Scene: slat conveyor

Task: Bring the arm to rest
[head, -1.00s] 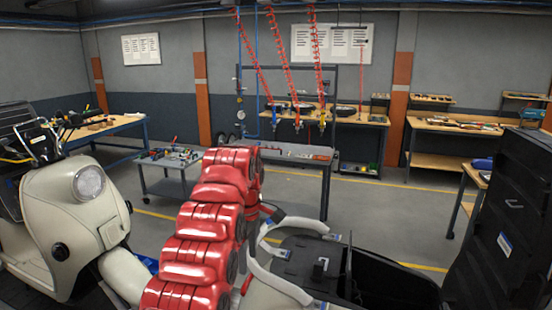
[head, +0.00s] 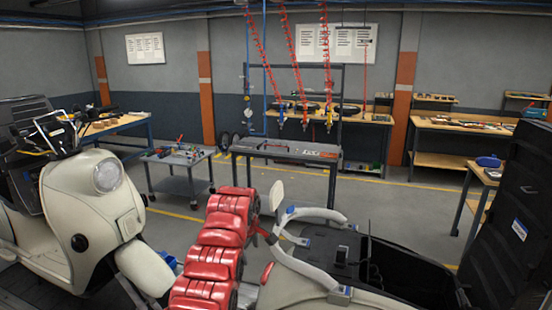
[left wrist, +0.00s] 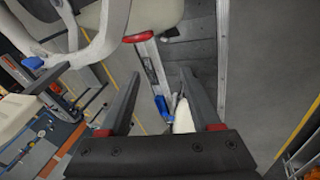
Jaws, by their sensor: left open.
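My red left arm (head: 215,255) rises from the bottom middle of the head view. Its gripper is mostly hidden there behind the arm. In the left wrist view, my left gripper (left wrist: 161,75) shows two dark fingers spread apart, with nothing held between them. Floor and blue and white parts show behind the gap; I cannot tell how far off they are. My right gripper is in neither current view.
A cream scooter (head: 95,205) stands at left. Another cream body with a pale curved rail (head: 318,215) and an open dark compartment is close to the right of my arm. A grey cart (head: 180,170) and a metal table (head: 290,150) stand behind. Floor between is clear.

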